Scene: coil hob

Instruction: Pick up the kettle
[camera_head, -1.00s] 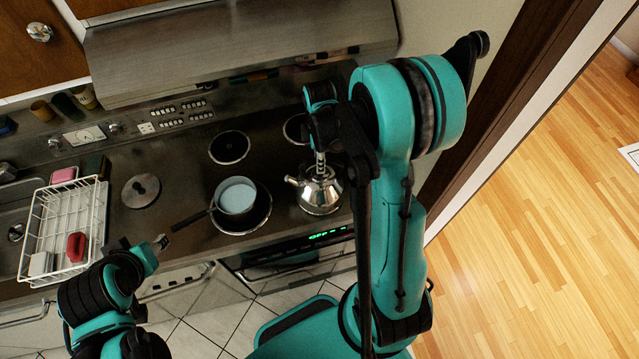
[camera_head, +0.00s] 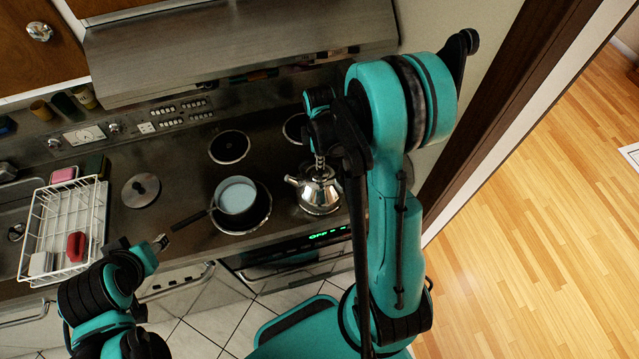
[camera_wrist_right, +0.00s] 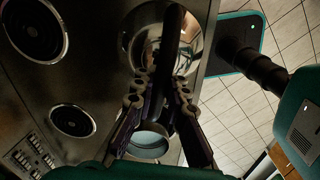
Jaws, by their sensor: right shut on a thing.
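The shiny metal kettle (camera_head: 318,193) is at the right front of the hob, spout to the left, and looks upright. In the right wrist view, its round body (camera_wrist_right: 140,45) and dark handle (camera_wrist_right: 172,40) show beyond the fingers. My right gripper (camera_head: 319,163) comes down over the kettle from above. In the wrist view its fingers (camera_wrist_right: 160,95) are shut on the handle. I cannot tell whether the kettle's base touches the hob. My left gripper (camera_head: 161,241) is at the counter's front edge, near the pan handle's end, away from the kettle; its jaws are too small to read.
A saucepan (camera_head: 237,198) with pale liquid stands just left of the kettle, its handle pointing left. A bare coil burner (camera_head: 229,147) lies behind it. A lid (camera_head: 141,190) and a white dish rack (camera_head: 98,215) are further left. The range hood (camera_head: 240,45) overhangs the back.

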